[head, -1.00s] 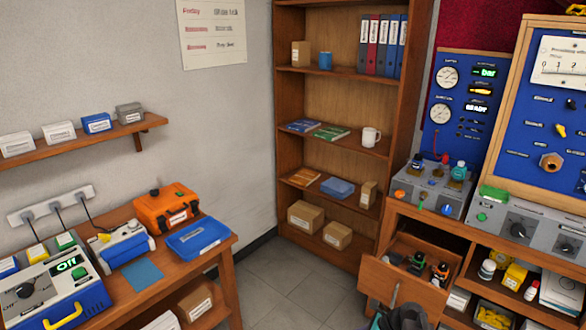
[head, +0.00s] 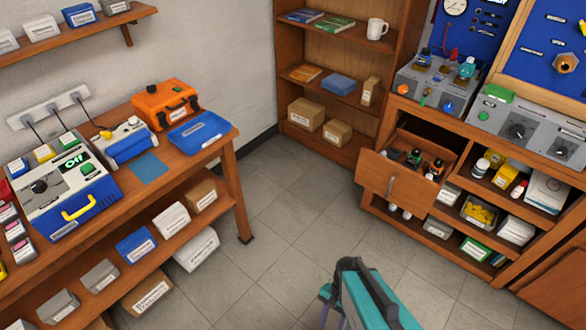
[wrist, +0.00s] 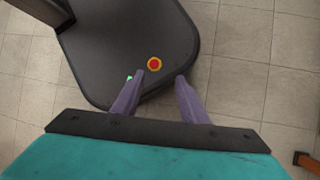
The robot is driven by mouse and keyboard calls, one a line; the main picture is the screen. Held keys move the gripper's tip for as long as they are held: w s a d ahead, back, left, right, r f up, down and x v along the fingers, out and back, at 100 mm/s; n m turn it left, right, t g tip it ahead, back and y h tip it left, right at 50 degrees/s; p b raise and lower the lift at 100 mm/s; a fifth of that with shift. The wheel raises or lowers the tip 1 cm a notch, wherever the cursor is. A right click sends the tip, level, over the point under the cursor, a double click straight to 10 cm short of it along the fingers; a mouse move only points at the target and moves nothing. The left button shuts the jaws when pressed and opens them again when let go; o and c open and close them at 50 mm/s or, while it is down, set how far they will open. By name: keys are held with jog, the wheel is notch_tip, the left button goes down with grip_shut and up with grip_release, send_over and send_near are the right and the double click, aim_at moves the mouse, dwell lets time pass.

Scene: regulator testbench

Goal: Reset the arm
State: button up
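My gripper (wrist: 160,80) is in the wrist view with its two purple-grey fingers apart. Nothing is between them. It points down over the dark rounded top of my base, which has a red button with a yellow ring. In the head view, my teal arm end shows at the bottom, right of the middle, over the floor. The purple fingers (head: 325,308) show only partly there, at its left side.
An open wooden drawer (head: 375,172) with bottles juts from the cabinet at right. A wooden bench (head: 222,150) with a blue device (head: 70,205) stands at left. A bookshelf (head: 335,60) is at the back. Tiled floor (head: 290,215) lies clear between them.

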jog(key=shift+s+d+r+n+h, duration=0.15)
jog(key=shift+d+n+h, duration=0.2)
jog(key=shift+d+n, duration=0.7)
jog(key=shift+s+d+f+n+h, duration=0.1)
jog(key=shift+s+d+n+h, duration=0.2)
jog(key=shift+n, duration=1.4)
jog(key=shift+s+d+r+n+h, duration=0.1)
jog(key=shift+d+n+h, duration=0.25)
jog(key=shift+d+n, duration=0.75)
jog(key=shift+a+n, duration=0.25)
jog(key=shift+a, duration=0.1)
jog(key=shift+c, duration=0.5)
